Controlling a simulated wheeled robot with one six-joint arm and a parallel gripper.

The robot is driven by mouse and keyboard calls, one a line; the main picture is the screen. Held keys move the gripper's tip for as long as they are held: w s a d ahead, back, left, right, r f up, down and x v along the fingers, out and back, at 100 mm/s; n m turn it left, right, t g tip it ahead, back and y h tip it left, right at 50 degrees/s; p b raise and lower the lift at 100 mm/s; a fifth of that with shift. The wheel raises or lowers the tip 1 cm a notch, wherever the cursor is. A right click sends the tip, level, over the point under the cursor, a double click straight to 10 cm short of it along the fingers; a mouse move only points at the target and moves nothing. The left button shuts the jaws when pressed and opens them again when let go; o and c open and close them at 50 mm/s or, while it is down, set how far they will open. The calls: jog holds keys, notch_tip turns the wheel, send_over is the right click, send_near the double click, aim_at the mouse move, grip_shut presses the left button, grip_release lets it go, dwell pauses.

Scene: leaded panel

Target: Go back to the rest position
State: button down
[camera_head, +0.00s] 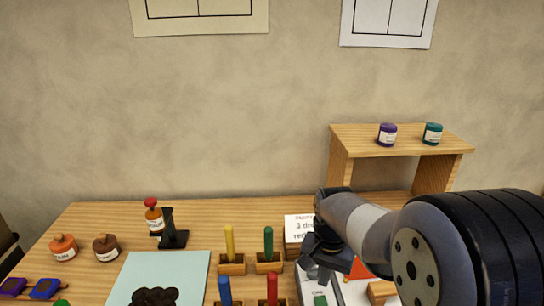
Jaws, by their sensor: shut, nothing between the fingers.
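My arm reaches in from the right, and my gripper (325,270) hangs over the right part of the wooden table (110,222). It is shut with nothing held. It is above a pale sheet, beside a white card on a wooden block (299,228). The arm covers part of the table and whatever lies behind it. A green piece (320,299) and an orange-red triangle (360,269) lie just below and to the right of the gripper.
A wooden shelf (400,142) holds a purple jar (387,135) and a teal jar (432,134). Holders with coloured sticks, including a yellow one (229,244), stand left of the gripper. Bottles (153,218) and a light blue mat (185,268) are farther left.

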aim_at(320, 299)
notch_tip(320, 299, down, 6)
jog(key=b, duration=0.4)
jog(key=shift+b, duration=0.35)
jog(key=shift+r, duration=0.1)
jog(key=shift+r, duration=0.15)
